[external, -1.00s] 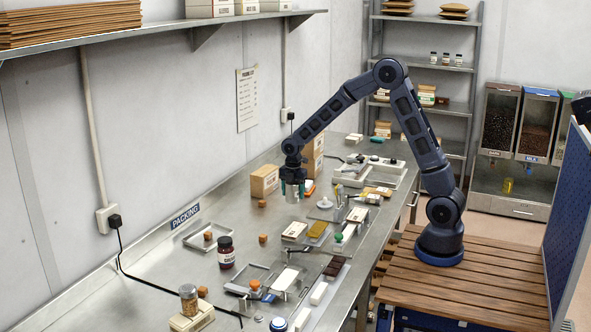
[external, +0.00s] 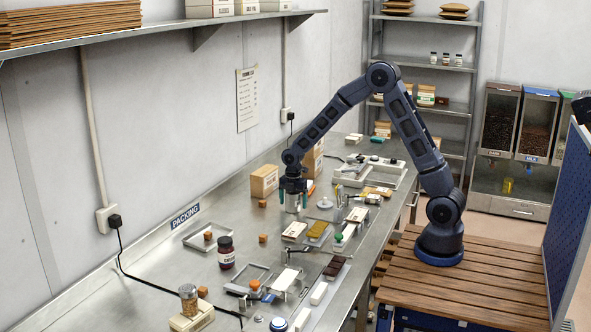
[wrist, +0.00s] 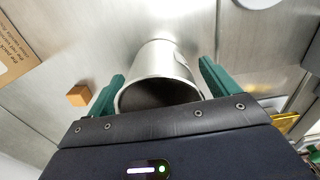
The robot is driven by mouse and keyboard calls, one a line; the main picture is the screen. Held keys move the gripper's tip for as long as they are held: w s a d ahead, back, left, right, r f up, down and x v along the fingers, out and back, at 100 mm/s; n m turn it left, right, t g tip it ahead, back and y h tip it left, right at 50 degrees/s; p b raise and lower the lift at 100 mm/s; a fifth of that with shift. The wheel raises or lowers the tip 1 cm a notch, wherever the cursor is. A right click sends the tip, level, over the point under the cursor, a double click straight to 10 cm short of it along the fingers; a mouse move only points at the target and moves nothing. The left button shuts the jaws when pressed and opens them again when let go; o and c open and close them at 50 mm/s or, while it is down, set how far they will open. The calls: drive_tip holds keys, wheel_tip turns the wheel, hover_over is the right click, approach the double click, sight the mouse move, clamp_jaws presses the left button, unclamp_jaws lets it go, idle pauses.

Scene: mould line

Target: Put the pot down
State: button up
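The pot (external: 293,205) is a small pale metal cylinder, standing upright on the steel counter. In the wrist view, the pot (wrist: 158,68) shows its open, dark mouth towards the camera. My gripper (external: 294,198) is directly above it, pointing down. Its two green fingers stand on either side of the pot, with a gap visible on each side in the wrist view (wrist: 161,68). The gripper is open around the pot and does not hold it.
A cardboard box (external: 264,181) stands behind left of the pot. A small orange-brown block (wrist: 79,96) is nearby. The counter left of the pot is mostly clear.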

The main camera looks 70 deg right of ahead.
wheel_tip(320, 180, up, 12)
drive_tip(key=s+r+m+t, duration=0.1)
drive_tip(key=s+r+m, duration=0.3)
drive_tip(key=s+r, duration=0.4)
drive_tip(key=s+r+m+t, duration=0.1)
drive_tip(key=s+r+m, duration=0.2)
drive_tip(key=s+m, duration=0.4)
drive_tip(key=s+a+r+m+t, duration=0.1)
drive_tip(key=s+r+m, duration=0.3)
drive_tip(key=s, duration=2.1)
drive_tip(key=m+t, duration=0.1)
drive_tip(key=m, duration=0.2)
drive_tip(key=shift+r+t, duration=0.25)
drive_tip(key=shift+t, duration=0.05)
